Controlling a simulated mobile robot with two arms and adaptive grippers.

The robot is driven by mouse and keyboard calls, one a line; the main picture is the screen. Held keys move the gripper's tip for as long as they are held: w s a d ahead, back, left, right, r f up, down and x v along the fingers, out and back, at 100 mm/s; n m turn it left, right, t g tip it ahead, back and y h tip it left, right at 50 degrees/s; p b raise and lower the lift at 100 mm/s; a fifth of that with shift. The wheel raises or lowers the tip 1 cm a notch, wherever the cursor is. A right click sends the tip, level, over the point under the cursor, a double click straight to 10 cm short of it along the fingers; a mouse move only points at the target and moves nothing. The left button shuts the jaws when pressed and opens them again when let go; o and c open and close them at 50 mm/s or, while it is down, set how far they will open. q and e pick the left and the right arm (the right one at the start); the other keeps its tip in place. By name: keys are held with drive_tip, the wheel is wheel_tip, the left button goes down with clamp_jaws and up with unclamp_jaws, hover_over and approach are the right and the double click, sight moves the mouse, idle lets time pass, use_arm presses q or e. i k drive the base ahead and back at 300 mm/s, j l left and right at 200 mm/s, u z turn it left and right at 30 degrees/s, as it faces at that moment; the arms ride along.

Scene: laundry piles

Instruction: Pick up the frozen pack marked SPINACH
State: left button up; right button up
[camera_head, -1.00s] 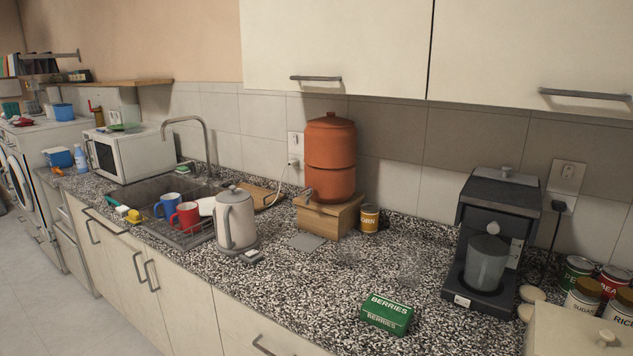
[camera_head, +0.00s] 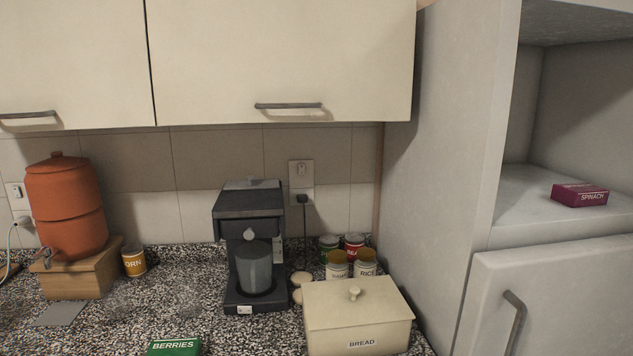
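The pack marked SPINACH (camera_head: 579,194) is a small magenta-purple box with white lettering. It lies flat on a white shelf (camera_head: 520,205) inside an open niche of the tall unit at the right, close to the shelf's front. Neither of my grippers shows in the head view.
A green BERRIES pack (camera_head: 173,347) lies on the speckled counter. A BREAD box (camera_head: 358,312), coffee machine (camera_head: 250,215), several cans and jars, and a terracotta water filter (camera_head: 66,205) stand along it. A closed door (camera_head: 560,305) is below the niche; the tall unit's side panel (camera_head: 440,150) borders the counter.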

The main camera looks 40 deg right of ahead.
sight(580, 194)
drive_tip(key=l+z, duration=0.1)
drive_tip(key=z, duration=2.55)
drive_tip(key=i+l, duration=0.1)
drive_tip(key=l, duration=0.25)
drive_tip(key=i+l+z, duration=0.1)
drive_tip(key=l, duration=0.25)
drive_tip(key=i+l, duration=0.1)
drive_tip(key=l, duration=0.3)
drive_tip(key=i+l+z, duration=0.1)
drive_tip(key=l, duration=0.25)
